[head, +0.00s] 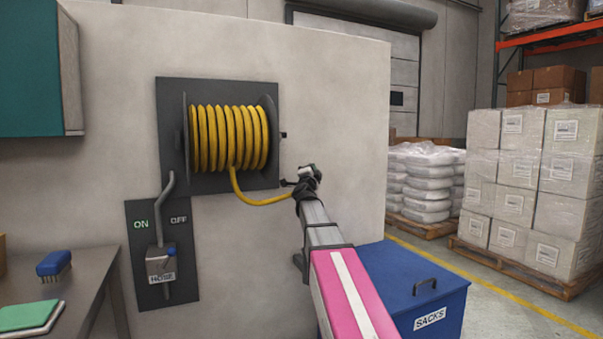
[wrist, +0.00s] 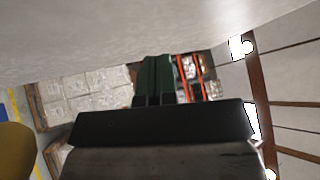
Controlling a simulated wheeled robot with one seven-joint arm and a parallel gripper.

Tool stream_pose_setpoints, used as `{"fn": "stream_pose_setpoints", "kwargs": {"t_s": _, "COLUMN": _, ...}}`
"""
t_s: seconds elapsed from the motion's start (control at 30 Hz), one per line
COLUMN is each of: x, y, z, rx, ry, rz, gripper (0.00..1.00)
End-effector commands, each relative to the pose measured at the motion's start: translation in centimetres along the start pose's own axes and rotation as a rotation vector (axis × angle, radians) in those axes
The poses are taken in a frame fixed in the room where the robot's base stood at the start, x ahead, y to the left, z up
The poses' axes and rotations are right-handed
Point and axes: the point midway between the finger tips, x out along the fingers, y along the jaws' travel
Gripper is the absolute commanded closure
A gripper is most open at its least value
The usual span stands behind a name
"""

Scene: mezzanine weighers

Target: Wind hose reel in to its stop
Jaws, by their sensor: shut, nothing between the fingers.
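The hose reel is set in a dark panel (head: 168,110) on the pale wall, with several turns of yellow hose (head: 228,138) on its drum. A loose length of hose drops from the drum and curves right, ending out of sight behind my gripper. A small dark stub (head: 283,135) sticks out at the reel's right side. My gripper (head: 285,183) is below and right of the reel, close to the loose hose; I cannot tell whether they touch. Its dark green fingers (wrist: 155,60) are together and empty in the wrist view. A yellow rounded shape (wrist: 14,150) fills that view's left edge.
A switch plate (head: 140,275) marked ON and OFF, with a grey box labelled HOSE (head: 160,266), is below the reel. A blue SACKS bin (head: 440,295) stands lower right. A bench (head: 85,285) with a blue brush (head: 53,264) is left. Wrapped pallets stand right.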

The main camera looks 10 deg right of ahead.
Motion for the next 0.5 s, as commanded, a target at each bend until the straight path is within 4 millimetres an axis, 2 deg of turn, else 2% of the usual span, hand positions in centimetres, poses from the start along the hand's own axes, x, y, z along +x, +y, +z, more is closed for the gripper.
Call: {"fn": "stream_pose_setpoints", "kwargs": {"t_s": 0.5, "x": -2.1, "y": -2.4, "z": 1.0, "rx": 0.841, "ry": -0.19, "rz": 0.147, "gripper": 1.0}}
